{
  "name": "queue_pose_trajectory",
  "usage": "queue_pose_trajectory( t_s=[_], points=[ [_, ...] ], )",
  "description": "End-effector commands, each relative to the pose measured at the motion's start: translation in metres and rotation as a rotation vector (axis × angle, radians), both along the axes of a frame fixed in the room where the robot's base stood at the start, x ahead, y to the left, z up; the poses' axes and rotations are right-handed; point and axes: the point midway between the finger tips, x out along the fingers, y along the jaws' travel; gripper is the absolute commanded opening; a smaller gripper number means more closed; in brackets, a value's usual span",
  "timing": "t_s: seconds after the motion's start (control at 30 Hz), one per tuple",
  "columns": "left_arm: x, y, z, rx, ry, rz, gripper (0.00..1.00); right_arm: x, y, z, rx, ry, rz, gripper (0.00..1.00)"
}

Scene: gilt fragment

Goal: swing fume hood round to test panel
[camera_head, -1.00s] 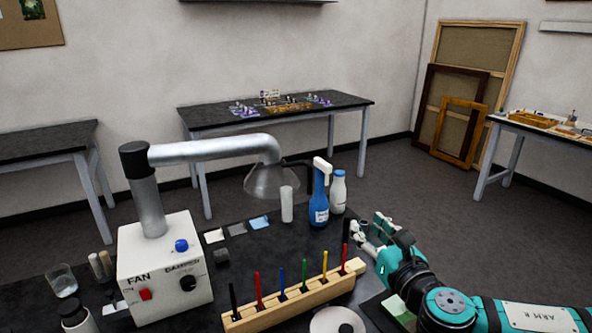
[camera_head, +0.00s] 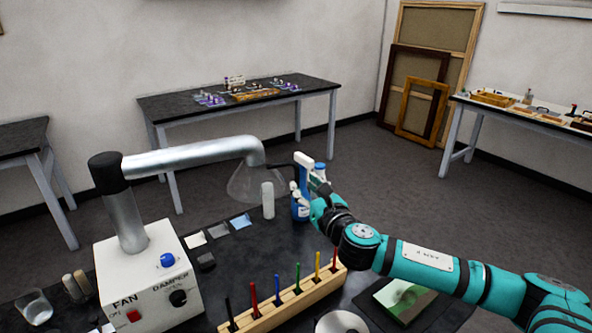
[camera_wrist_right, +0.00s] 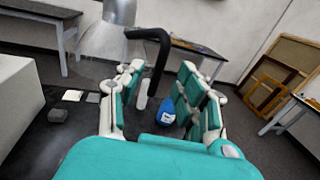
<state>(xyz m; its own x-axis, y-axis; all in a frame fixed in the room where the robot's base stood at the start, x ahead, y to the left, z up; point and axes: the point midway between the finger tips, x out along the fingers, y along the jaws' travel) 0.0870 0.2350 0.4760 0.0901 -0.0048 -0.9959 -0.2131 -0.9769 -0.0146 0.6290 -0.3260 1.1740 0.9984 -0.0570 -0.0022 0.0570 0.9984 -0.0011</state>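The fume hood is a clear cone (camera_head: 255,183) on a silver bent arm (camera_head: 190,158), fixed to the white fan box (camera_head: 150,275). A black bent handle reaches from the hood; it shows clearly in the wrist view (camera_wrist_right: 158,45). My right gripper (camera_head: 312,185) is by the handle's end, right of the hood. In the wrist view its fingers (camera_wrist_right: 158,92) are spread, with the handle's lower end appearing between them, not visibly pinched. A flat green-topped panel (camera_head: 405,299) lies at the lower right; I cannot tell whether it is the test panel. My left gripper is out of view.
A blue spray bottle (camera_head: 300,208) stands close behind my right gripper, with a white cylinder (camera_head: 267,200) beside it. A wooden rack (camera_head: 285,309) of several coloured sticks stands in front. Small swatches (camera_head: 218,231) lie below the hood. A glass (camera_head: 34,305) stands left.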

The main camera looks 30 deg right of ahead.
Motion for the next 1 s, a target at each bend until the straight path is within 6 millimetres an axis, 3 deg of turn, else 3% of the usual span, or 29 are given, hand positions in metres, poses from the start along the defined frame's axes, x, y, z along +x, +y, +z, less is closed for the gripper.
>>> queue_pose_trajectory(
  t_s=[0.1, 0.3, 0.7, 1.0],
  points=[
    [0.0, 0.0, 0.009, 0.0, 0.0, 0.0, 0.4, 0.024, -0.002, 0.003, 0.003, -0.002, -0.003, 0.36],
    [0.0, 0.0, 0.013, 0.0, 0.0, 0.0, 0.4, 0.049, -0.003, 0.001, 0.002, -0.001, -0.002, 0.36],
    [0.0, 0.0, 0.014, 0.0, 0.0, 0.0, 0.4, 0.057, -0.003, 0.0, 0.0, 0.0, 0.0, 0.36],
    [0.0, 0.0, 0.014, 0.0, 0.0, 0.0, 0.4, 0.057, -0.004, 0.0, 0.0, 0.0, -0.001, 0.0]
  ],
)
